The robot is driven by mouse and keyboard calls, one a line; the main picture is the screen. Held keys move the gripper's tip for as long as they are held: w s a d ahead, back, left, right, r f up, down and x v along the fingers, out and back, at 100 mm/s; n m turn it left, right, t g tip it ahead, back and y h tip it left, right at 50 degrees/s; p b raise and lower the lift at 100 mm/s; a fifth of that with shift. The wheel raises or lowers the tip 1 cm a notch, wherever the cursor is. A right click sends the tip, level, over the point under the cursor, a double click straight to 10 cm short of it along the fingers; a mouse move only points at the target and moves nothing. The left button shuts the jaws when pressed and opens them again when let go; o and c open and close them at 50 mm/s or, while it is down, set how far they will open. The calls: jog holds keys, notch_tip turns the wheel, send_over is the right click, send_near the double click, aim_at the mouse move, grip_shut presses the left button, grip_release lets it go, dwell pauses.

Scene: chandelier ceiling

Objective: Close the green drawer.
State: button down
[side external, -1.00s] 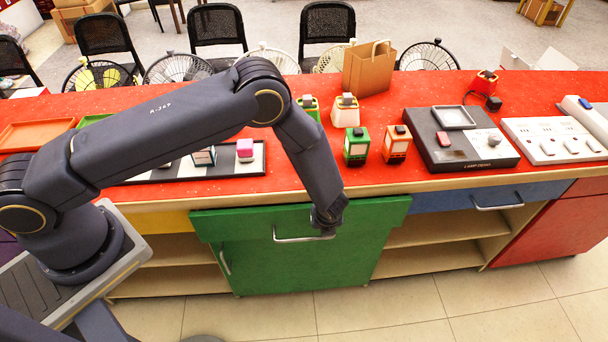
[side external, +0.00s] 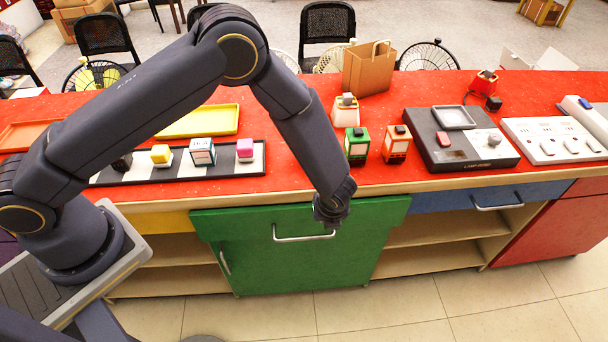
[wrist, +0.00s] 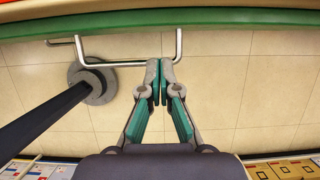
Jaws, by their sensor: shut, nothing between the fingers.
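The green drawer (side external: 240,222) is in the counter front, above a green cabinet door. Its front looks wider than the door and seems to stand slightly out; no drawer interior shows. It has a silver bar handle (side external: 290,239). In the wrist view the drawer's green edge (wrist: 230,17) runs along the top with the handle (wrist: 125,64) below it. My gripper (side external: 330,225) is in front of the drawer at the handle's right end, its fingers mostly hidden in the side view. In the wrist view my gripper (wrist: 160,70) is shut and empty, fingertips beside the handle's right end; contact is unclear.
The red countertop (side external: 450,90) above holds several small block-like items, a black box (side external: 440,153) and a paper bag (side external: 367,70). A blue drawer (side external: 450,200) is to the right and a yellow drawer (side external: 165,222) to the left. The tiled floor (side external: 400,310) in front is clear.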

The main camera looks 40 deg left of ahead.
jog(key=r, duration=0.1)
jog(key=t+y, duration=0.3)
send_near(258, 227)
jog(key=x, duration=0.5)
jog(key=shift+s+f, duration=0.1)
jog(key=shift+f, duration=0.3)
jog(key=shift+w+a, duration=0.25)
jog(key=shift+w, duration=0.1)
